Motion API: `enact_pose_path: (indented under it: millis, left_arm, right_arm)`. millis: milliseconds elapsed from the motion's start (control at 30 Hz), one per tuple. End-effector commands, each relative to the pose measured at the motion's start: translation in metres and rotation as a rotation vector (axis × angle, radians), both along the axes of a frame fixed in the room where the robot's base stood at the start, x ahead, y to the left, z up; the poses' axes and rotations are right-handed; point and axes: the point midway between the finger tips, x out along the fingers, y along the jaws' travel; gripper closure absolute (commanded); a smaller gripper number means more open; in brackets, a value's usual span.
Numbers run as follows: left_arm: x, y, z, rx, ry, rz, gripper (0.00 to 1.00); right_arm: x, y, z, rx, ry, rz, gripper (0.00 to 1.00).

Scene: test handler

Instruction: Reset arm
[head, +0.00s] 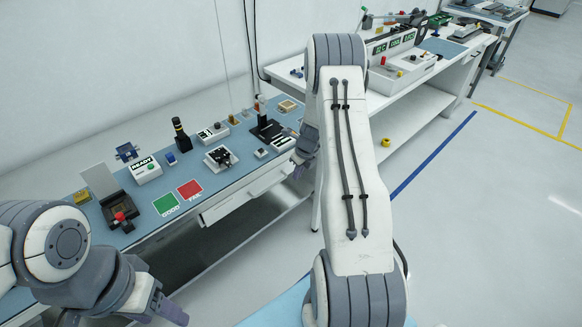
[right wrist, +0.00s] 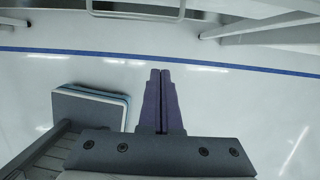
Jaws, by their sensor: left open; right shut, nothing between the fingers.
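My left gripper (head: 172,313) is at the bottom left of the head view, in front of the blue-topped bench (head: 150,215). Its fingers are partly cut off by the frame edge, and it is open with nothing seen in it. My right arm (head: 350,170) fills the middle of the head view. My right gripper (head: 299,172) shows partly behind that arm, near the bench's right end. In the right wrist view its two purple fingers (right wrist: 162,100) lie together, shut and empty, above pale floor.
On the bench are a green card (head: 166,204), a red card (head: 190,189), a READY box (head: 145,170) and a black device with a red knob (head: 119,215). A white table (head: 410,95) with equipment stands behind. A blue floor line (right wrist: 220,66) crosses open floor.

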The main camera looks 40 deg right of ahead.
Motion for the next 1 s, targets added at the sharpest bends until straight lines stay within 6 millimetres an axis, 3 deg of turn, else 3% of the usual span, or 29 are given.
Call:
enact_pose_path:
  millis: [267,367,467,633,767,900,1000]
  left_arm:
    - [0.0,0.0,0.0,0.0,0.0,0.0,0.4]
    - [0.0,0.0,0.0,0.0,0.0,0.0,0.4]
    - [0.0,0.0,0.0,0.0,0.0,0.0,0.4]
    - [0.0,0.0,0.0,0.0,0.0,0.0,0.4]
    - [0.0,0.0,0.0,0.0,0.0,0.0,0.4]
    - [0.0,0.0,0.0,0.0,0.0,0.0,0.4]
    - [0.0,0.0,0.0,0.0,0.0,0.0,0.4]
  right_arm:
    - [0.001,0.005,0.006,-0.002,0.0,0.019,1.0]
    - [0.007,0.025,0.02,-0.016,-0.005,0.129,1.0]
    - [0.015,0.071,0.048,-0.047,-0.013,0.376,1.0]
    - [0.002,0.183,0.112,-0.128,-0.044,1.006,1.0]
    - [-0.039,0.264,0.156,-0.198,-0.08,1.535,1.0]
    - [-0.11,0.334,0.197,-0.283,-0.137,2.156,1.0]
    - [-0.171,0.364,0.219,-0.346,-0.191,2.612,1.0]
